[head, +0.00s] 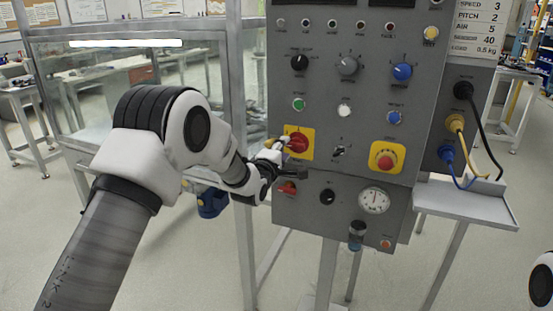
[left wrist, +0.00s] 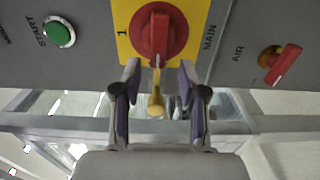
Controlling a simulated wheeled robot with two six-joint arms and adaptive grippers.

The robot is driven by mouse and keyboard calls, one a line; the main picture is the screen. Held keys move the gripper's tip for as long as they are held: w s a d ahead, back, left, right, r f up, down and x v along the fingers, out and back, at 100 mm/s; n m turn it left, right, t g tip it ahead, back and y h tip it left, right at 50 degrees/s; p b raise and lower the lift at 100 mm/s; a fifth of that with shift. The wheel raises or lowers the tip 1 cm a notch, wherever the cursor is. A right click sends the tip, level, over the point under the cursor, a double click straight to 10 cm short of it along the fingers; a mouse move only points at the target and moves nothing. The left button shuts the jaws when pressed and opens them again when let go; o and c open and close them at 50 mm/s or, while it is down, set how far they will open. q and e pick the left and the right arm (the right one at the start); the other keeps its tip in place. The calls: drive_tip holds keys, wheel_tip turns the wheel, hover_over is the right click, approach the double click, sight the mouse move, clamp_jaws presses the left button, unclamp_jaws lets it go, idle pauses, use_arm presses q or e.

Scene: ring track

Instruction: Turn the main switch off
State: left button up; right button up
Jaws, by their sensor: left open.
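The main switch (head: 298,141) is a red rotary knob on a yellow plate on the grey control panel. In the left wrist view the red knob (left wrist: 157,33) has its bar running up and down the picture, with a "1" to its left and "MAIN" to its right. My left gripper (left wrist: 160,75) is open, its two fingertips apart just below the knob and apparently not closed on it. In the head view the left gripper (head: 286,160) is at the knob's lower left and partly hides the plate. My right gripper is out of view.
A yellow piece with a rounded end (left wrist: 156,103) shows between the fingers. A red air valve (head: 288,187) sits just below the gripper. A red emergency button (head: 386,157) on yellow is to the right. A glass-walled frame (head: 228,80) stands left of the panel.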

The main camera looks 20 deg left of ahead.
use_arm(q)
drive_tip(key=s, duration=0.9)
drive_tip(key=shift+s, duration=0.4)
drive_tip(key=shift+a, duration=0.1)
drive_tip(key=s+f+g+p, duration=0.2)
drive_tip(key=s+f, duration=0.2)
drive_tip(key=f, duration=0.4)
drive_tip(key=s+d+f+m+g+p, duration=0.1)
drive_tip(key=s+f+g+p, duration=0.15)
drive_tip(key=s+f, duration=0.35)
drive_tip(key=s+f+g+p, duration=0.2)
drive_tip(key=s+f+g, duration=0.1)
drive_tip(key=f, duration=0.6)
drive_tip(key=s+f+m+g, duration=0.3)
drive_tip(key=s+m, duration=0.2)
drive_tip(key=s, duration=0.5)
drive_tip(key=s+f+m+g+p, duration=0.1)
drive_tip(key=s+f+m+g, duration=0.2)
drive_tip(key=s+m, duration=0.3)
drive_tip(key=s+f+m+g+p, duration=0.1)
drive_tip(key=s+f+m+g, duration=0.2)
drive_tip(key=s, duration=1.2)
drive_tip(key=shift+m+g, duration=0.85)
drive_tip(key=shift+m, duration=0.35)
